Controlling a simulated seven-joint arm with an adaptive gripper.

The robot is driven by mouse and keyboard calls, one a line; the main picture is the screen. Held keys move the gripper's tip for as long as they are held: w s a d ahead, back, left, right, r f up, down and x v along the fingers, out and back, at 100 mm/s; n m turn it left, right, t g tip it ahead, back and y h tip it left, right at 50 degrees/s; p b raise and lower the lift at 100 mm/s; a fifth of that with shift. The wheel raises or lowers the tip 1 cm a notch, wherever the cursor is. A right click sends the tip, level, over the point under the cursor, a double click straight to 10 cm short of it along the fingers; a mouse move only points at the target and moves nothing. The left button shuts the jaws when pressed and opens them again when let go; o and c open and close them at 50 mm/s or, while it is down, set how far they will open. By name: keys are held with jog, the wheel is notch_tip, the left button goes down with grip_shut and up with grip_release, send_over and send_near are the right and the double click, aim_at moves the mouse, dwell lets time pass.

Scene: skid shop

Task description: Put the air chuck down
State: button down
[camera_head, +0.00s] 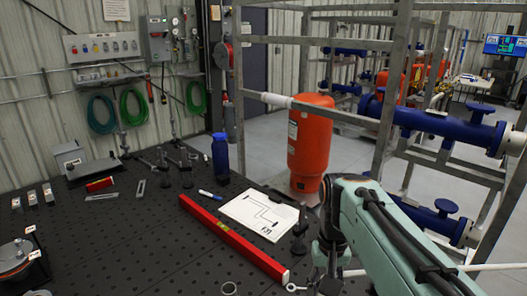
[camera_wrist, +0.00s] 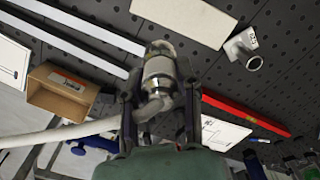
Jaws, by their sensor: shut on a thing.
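The air chuck (camera_wrist: 158,72) is a shiny metal fitting between the two dark fingers of my gripper (camera_wrist: 158,88) in the wrist view. My gripper is shut on it. In the head view my gripper (camera_head: 325,262) is at the front right of the black perforated table (camera_head: 130,240), partly hidden by my arm, and the chuck is hard to make out there. I cannot tell its exact height above the table.
A red level (camera_head: 235,237) and a drawing sheet (camera_head: 258,212) lie left of my gripper. A blue bottle (camera_head: 220,158) stands farther back. The wrist view shows a cardboard box (camera_wrist: 62,90), pale bars (camera_wrist: 75,38) and a metal fitting (camera_wrist: 243,48). The table's left middle is largely clear.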

jog(key=shift+w+f, duration=0.15)
jog(key=shift+w, duration=0.45)
jog(key=s+a+f+n, duration=0.2)
jog(key=s+a+f, duration=0.1)
jog(key=a+f, duration=0.6)
jog(key=s+a+f+n, duration=0.4)
jog(key=s+a+n, duration=0.3)
jog(key=s+a, duration=0.65)
jog(key=w+a+f, duration=0.2)
jog(key=a+f, duration=0.1)
jog(key=w+a+f, duration=0.2)
jog(key=w+a, duration=0.1)
jog(key=w+a+f, duration=0.2)
jog(key=a+f, duration=0.1)
jog(key=a, duration=0.1)
jog(key=shift+w+f, duration=0.3)
jog(key=shift+w+a+f, duration=0.25)
jog(key=shift+a+f, duration=0.05)
jog(key=shift+f, duration=1.75)
